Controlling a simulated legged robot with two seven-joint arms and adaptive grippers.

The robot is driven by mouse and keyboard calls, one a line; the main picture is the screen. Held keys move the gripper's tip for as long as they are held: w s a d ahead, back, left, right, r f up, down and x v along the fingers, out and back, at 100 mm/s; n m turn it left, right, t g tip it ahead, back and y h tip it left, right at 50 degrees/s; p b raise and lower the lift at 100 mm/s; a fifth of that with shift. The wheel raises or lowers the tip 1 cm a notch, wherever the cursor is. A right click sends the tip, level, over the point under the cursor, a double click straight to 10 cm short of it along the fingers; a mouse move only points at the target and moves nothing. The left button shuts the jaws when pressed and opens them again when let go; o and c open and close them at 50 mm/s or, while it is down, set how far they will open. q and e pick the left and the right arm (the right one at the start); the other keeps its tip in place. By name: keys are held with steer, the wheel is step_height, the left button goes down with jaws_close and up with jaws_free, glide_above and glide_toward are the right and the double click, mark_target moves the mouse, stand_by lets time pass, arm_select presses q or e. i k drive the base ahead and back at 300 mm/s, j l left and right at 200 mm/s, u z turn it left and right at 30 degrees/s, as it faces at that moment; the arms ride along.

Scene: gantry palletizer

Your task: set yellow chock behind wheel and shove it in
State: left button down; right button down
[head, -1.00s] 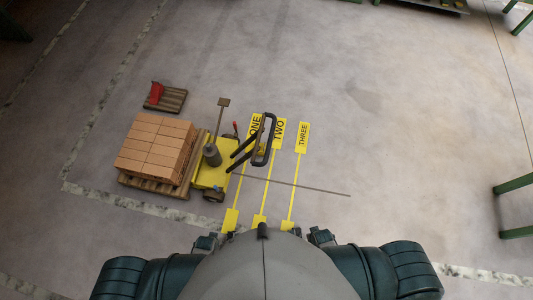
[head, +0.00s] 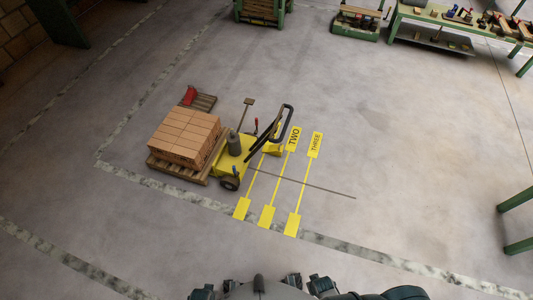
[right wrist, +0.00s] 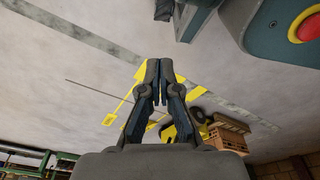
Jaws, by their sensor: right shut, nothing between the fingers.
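A yellow wheeled truck (head: 228,158) stands left of centre in the head view, with a long black looped handle (head: 286,112). A dark wheel (head: 229,184) shows at its near corner. A yellow patch (head: 273,149) lies by the handle base; I cannot tell whether it is the chock or a floor label. In the right wrist view my right gripper (right wrist: 160,70) is shut and empty, its fingertips together. The truck (right wrist: 185,128) shows beyond it, partly hidden by the fingers. No contact with the truck shows. My left gripper is not clearly visible.
Bricks (head: 186,134) are stacked on a wooden pallet (head: 178,170) beside the truck. Yellow floor lanes read TWO (head: 294,138) and THREE (head: 315,143). A thin dark line (head: 310,184) crosses them. Green workbenches (head: 455,22) stand far right. Open floor lies around.

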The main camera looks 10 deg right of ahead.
mark_target(276, 150)
steer(key=i+l+u, duration=0.15)
steer(key=u, duration=1.95)
steer(key=l, duration=0.75)
steer(key=l+u, duration=0.1)
steer(key=l, duration=0.6)
steer(key=k+l+u, duration=0.1)
steer(key=l, duration=0.6)
steer(key=k+l, duration=0.1)
steer(key=l, duration=0.65)
